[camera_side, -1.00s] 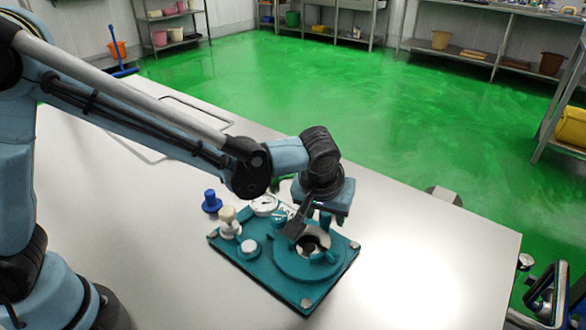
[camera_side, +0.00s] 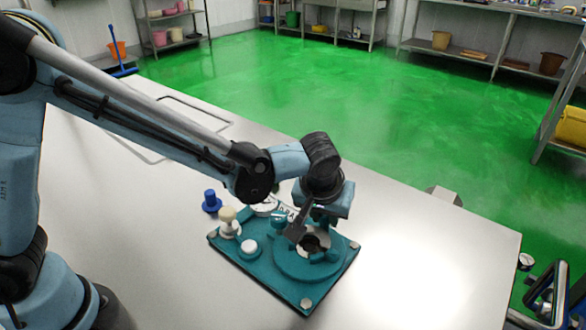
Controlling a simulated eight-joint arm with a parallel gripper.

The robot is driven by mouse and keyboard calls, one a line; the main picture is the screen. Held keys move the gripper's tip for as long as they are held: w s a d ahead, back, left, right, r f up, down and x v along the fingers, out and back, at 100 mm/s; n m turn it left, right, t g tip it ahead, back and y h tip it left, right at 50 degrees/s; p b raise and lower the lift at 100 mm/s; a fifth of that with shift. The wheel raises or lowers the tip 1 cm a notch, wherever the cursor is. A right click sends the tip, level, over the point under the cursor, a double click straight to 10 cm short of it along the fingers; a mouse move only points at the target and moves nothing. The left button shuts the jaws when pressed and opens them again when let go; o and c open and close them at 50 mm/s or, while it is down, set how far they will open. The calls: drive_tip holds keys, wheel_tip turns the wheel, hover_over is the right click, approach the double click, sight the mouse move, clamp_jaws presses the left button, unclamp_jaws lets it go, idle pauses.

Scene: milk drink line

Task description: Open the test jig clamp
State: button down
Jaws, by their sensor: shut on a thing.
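The test jig is a teal base plate (camera_side: 258,270) with a round teal ring (camera_side: 290,264) on its right half, lying on the light table. The ring has a pale inner edge and a dark centre. My gripper (camera_side: 318,222) is over the back of this ring, pointing down, and is shut on the jig's clamp (camera_side: 298,228). A dark grey bar shows there, slanting beside the fingers. The fingertips and the exact grip are partly hidden by the bar and my wrist.
A white-faced dial (camera_side: 265,208), a cream knob (camera_side: 228,219) and a white round button (camera_side: 249,246) stand on the left part of the jig. A blue knobbed piece (camera_side: 211,201) is on the table behind it. The table front right is clear.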

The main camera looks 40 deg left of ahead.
drive_tip(key=m, duration=0.1)
drive_tip(key=w+d+m+h, duration=0.1)
drive_tip(key=d+m, duration=0.1)
drive_tip(key=m, duration=0.1)
drive_tip(key=shift+w+d+h, duration=0.1)
drive_tip(key=shift+w+h, duration=0.2)
drive_tip(key=shift+h, duration=0.1)
drive_tip(key=d+m, duration=0.1)
drive_tip(key=m+h, duration=0.1)
drive_tip(key=m, duration=0.1)
drive_tip(key=d+m, duration=0.1)
drive_tip(key=shift+w+d+m+h, duration=0.3)
drive_tip(key=shift+d+m, duration=0.05)
drive_tip(key=shift+m, duration=0.05)
drive_tip(key=d+m, duration=0.1)
drive_tip(key=d+m+g+h, duration=0.1)
drive_tip(key=m, duration=0.1)
drive_tip(key=shift+s+d+m, duration=0.15)
drive_tip(key=shift+m, duration=0.15)
drive_tip(key=shift+s+d+r+m+g+h, duration=0.1)
drive_tip(key=shift+s+d+m+g+h, duration=0.2)
drive_tip(key=shift+m, duration=0.35)
drive_tip(key=shift+s+d+f+m+g+h, duration=0.15)
drive_tip(key=shift+d+m, duration=0.25)
drive_tip(key=shift+m, duration=0.3)
drive_tip(key=shift+s+d+r+m+g+h, duration=0.15)
drive_tip(key=shift+d+m+g, duration=0.15)
drive_tip(key=shift+m, duration=0.35)
drive_tip(key=shift+d, duration=0.1)
